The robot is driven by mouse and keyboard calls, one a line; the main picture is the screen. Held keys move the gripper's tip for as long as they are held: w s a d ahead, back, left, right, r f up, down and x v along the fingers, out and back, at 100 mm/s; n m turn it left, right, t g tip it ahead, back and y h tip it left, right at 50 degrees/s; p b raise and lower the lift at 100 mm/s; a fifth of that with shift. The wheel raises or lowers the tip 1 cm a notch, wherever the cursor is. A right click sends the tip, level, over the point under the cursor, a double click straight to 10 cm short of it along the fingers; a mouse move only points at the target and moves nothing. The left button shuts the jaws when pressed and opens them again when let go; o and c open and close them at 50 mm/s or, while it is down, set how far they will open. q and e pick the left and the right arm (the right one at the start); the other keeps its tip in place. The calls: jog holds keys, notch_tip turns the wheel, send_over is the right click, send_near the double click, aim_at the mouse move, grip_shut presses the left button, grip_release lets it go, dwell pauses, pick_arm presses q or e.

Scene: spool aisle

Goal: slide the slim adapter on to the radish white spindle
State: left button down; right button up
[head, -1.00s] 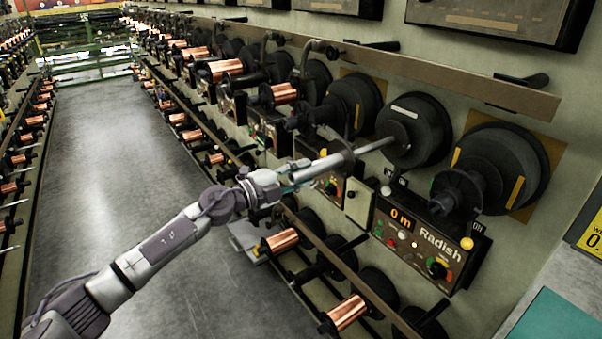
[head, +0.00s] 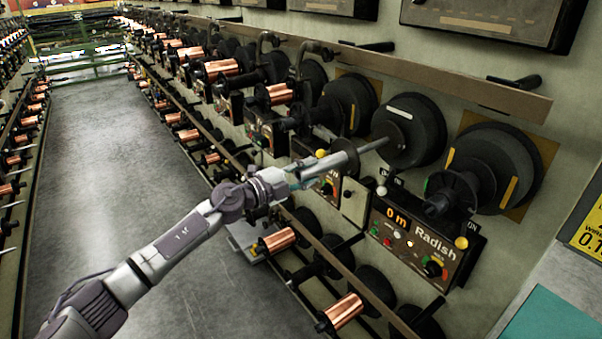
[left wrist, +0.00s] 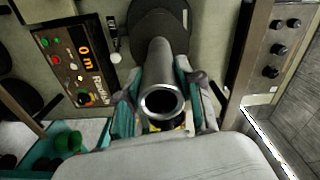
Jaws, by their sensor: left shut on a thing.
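The slim adapter, a grey tube (head: 338,162), is held in my left gripper (head: 300,178), which is shut on it. The white spindle (head: 374,145) is a thin pale rod on a black disc (head: 412,130) with a white label, above the Radish panel (head: 418,240). The tube's far end is at the rod's tip and roughly in line with it; I cannot tell whether it is around the tip. In the left wrist view the adapter's open near end (left wrist: 162,102) sits between the gripper's fingers, pointing at the disc; the spindle is hidden. My right gripper is not in view.
A second black spool holder (head: 470,180) with yellow strips is to the right. A brown rail (head: 450,80) runs above, and a lower rail (head: 335,262) carries copper spools (head: 345,311). The aisle floor (head: 110,200) at left is clear.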

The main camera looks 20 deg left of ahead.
aim_at(318, 166)
pick_arm(q)
jog(key=shift+x, duration=1.65)
jog(key=shift+r, duration=0.1)
jog(key=shift+p, duration=0.3)
